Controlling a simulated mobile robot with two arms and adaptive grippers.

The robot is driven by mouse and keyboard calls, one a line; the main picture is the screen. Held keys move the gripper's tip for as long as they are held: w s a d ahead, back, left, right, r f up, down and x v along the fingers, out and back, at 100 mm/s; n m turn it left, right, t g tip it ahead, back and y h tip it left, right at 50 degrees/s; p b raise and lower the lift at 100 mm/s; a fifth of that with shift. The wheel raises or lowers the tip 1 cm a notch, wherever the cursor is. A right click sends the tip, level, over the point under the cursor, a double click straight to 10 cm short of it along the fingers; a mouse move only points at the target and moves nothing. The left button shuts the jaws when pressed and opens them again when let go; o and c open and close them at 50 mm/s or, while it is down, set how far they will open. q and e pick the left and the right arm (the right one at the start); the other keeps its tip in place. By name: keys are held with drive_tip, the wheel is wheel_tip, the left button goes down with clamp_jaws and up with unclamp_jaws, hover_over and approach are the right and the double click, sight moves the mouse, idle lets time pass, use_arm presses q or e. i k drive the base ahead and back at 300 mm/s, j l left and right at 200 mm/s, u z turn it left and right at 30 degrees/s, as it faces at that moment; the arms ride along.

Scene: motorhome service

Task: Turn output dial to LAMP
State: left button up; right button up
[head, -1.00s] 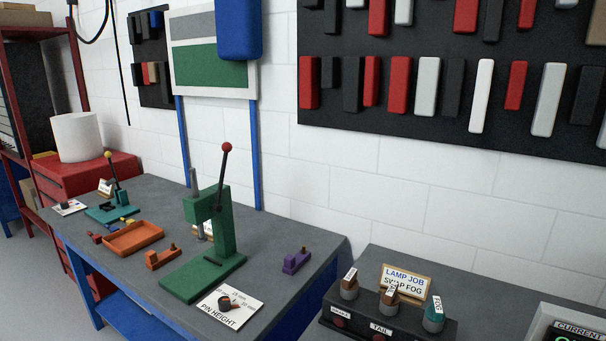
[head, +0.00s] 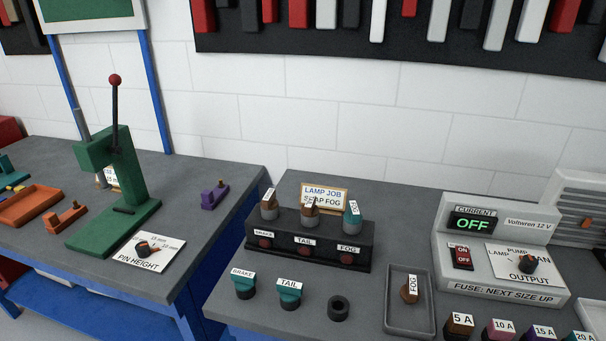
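The output dial (head: 527,264) is a small black knob with an orange mark. It sits on the front of the grey power supply (head: 452,219) at the right of the head view. Its white label plate (head: 509,254) reads LAMP at the left, PUMP at the top, a partly hidden word ending in AN at the right, and OUTPUT below. I cannot tell exactly where the dial points. The display (head: 473,223) reads OFF, under CURRENT. A red ON/OFF switch (head: 462,257) is left of the dial. Neither gripper is in view.
A black lamp block (head: 309,243) with BRAKE, TAIL and FOG stands left of the supply. A grey tray (head: 410,324) holds a FOG bulb. Several fuses (head: 502,329) line the front. A green press (head: 120,190) stands on the left bench. A grey louvred unit (head: 580,205) is at right.

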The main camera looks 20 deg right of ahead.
sight(528, 263)
drive_tip(key=z, duration=1.9)
drive_tip(key=i+l+u, duration=0.25)
drive_tip(key=i+l, duration=0.15)
drive_tip(key=l, duration=0.2)
